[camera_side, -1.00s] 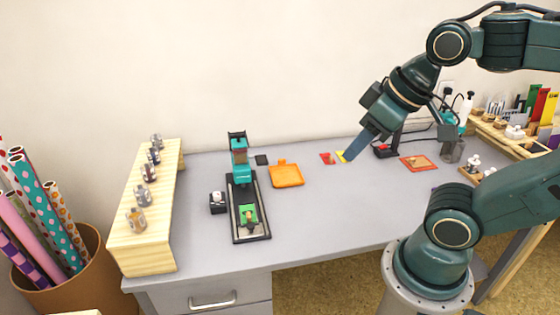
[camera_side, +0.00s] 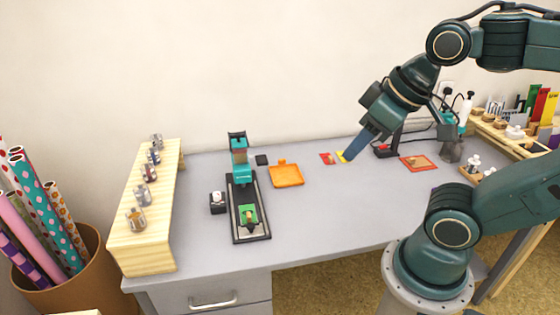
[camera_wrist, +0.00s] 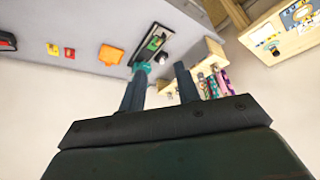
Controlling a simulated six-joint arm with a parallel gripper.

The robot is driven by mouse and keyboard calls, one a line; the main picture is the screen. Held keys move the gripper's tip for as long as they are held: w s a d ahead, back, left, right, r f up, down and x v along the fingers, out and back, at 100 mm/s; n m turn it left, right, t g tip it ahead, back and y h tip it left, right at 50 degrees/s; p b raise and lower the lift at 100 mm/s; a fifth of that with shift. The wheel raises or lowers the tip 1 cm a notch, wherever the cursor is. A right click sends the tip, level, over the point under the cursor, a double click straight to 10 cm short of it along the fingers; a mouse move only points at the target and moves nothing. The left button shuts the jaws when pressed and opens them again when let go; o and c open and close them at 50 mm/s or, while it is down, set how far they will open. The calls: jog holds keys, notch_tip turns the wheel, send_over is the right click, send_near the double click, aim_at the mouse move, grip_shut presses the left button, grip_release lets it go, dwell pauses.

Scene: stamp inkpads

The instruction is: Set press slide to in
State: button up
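The press (camera_side: 240,160) is a teal head on a black column at the back of a dark base rail (camera_side: 249,232). The press slide, a carriage with a green pad (camera_side: 248,213), sits near the front end of the rail, out from under the head. The press also shows in the wrist view, with its green pad (camera_wrist: 154,43) on the dark rail. My gripper (camera_side: 351,153) is high over the right part of the desk, well away from the press. In the wrist view its two fingers (camera_wrist: 160,86) are spread apart with nothing between them.
An orange tray (camera_side: 286,176) lies right of the press, and a small black box with a white knob (camera_side: 218,202) stands left of it. A wooden rack (camera_side: 150,236) with several stamps borders the desk's left side. The grey desk front right of the press is clear.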

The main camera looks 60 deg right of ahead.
jog(key=shift+o, duration=1.2)
jog(key=g, duration=0.6)
send_over(251, 225)
notch_tip(251, 225, down, 19)
jog(key=shift+f, duration=0.25)
notch_tip(251, 225, down, 13)
jog(key=shift+f, duration=0.2)
